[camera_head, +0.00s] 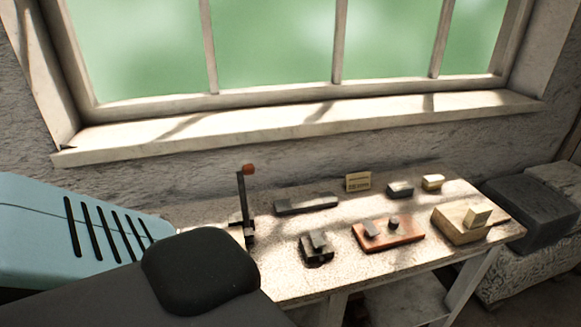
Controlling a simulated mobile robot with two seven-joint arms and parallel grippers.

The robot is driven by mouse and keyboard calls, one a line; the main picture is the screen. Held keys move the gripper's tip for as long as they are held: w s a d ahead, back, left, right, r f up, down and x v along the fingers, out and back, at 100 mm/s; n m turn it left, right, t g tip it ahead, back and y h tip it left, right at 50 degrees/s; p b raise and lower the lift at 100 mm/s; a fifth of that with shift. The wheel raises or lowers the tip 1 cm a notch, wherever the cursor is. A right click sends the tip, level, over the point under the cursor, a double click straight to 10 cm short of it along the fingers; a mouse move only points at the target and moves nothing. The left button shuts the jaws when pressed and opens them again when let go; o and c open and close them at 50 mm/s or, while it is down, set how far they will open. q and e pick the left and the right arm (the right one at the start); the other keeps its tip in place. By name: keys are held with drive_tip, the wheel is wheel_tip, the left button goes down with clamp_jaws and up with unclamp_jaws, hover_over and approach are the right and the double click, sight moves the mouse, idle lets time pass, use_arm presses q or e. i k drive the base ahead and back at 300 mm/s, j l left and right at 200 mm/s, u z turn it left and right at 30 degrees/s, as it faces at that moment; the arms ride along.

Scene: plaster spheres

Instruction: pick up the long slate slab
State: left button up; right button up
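The long slate slab (306,203) is a dark grey, narrow, flat piece. It lies on the speckled worktable (290,267) near its back edge, left of a small card sign. Nothing rests on it and nothing touches it. Neither of my grippers can be made out in the head view. Large light blue and dark grey parts, which look like my own body, fill the lower left and hide the table's left end.
In front are a dark block stack (315,250), a reddish slab with small dark pieces (403,232) and a pale block stack (455,225). A small sign (358,181) stands behind.

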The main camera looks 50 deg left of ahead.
sight(294, 205)
drive_tip(key=i+l+u, duration=0.25)
drive_tip(key=u, duration=0.15)
drive_tip(key=i+l+u, duration=0.25)
drive_tip(key=u, duration=0.15)
drive_tip(key=i+l+u, duration=0.2)
drive_tip(key=l+u, duration=0.15)
drive_tip(key=l, duration=0.2)
drive_tip(key=i+l+u, duration=0.1)
drive_tip(key=l+u, duration=0.8)
drive_tip(key=l, duration=0.4)
